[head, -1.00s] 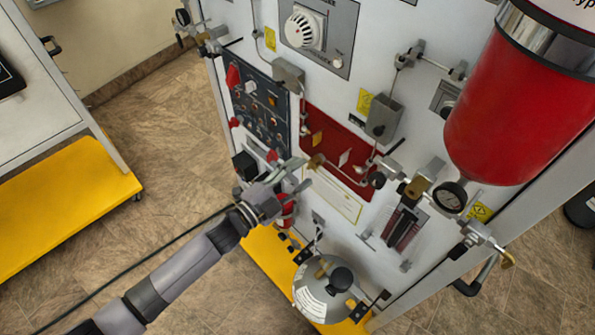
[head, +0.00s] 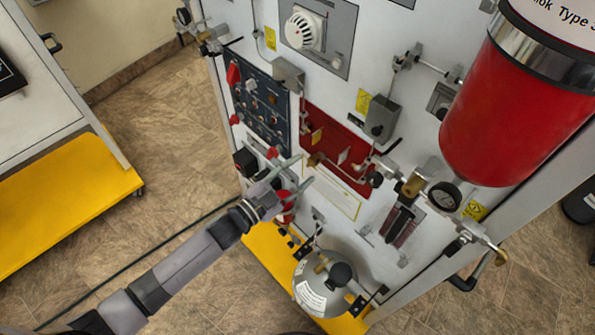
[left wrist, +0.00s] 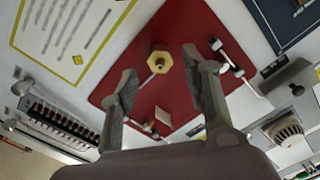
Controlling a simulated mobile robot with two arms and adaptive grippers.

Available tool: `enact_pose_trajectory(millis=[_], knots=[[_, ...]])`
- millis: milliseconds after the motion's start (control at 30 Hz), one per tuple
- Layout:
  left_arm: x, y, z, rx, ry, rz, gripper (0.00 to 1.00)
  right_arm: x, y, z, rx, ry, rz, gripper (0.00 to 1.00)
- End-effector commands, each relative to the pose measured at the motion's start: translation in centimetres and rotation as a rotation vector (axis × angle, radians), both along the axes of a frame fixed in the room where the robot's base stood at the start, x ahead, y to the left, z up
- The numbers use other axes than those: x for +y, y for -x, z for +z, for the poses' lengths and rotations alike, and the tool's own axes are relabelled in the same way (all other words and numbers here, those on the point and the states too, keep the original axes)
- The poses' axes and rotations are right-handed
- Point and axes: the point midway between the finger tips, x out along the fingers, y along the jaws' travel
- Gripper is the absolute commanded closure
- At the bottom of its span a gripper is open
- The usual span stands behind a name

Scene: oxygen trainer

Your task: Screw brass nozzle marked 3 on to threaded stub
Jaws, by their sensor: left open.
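A brass hexagonal piece (left wrist: 160,62) shows on the red panel (left wrist: 205,25) in the left wrist view, between my left gripper's (left wrist: 159,66) fingertips in the picture. I cannot tell how far it stands from the fingers. In the head view a brass fitting (head: 316,160) sits at the left part of the red panel, by the fingertips of my left gripper (head: 307,169). The left gripper is open and empty. No mark 3 can be read, and I cannot tell nozzle from threaded stub. My right gripper is not in view.
A dark control panel (head: 262,105) is left of the red panel. A flowmeter block (head: 401,223), a gauge (head: 444,196) and a big red cylinder (head: 510,120) stand to the right. A grey round vessel (head: 318,296) is below.

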Motion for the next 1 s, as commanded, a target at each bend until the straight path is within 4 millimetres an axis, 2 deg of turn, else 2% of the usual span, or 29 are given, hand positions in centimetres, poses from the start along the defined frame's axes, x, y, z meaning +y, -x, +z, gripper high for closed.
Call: enact_pose_trajectory(millis=[367, 1000], knots=[[-0.1, -0.1, 0.0, -0.002, 0.0, 0.0, 0.57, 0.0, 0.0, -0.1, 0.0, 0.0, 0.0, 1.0], [-2.6, -2.6, 0.0, -0.004, -0.001, 0.0, 0.57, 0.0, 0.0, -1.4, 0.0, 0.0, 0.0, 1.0]])
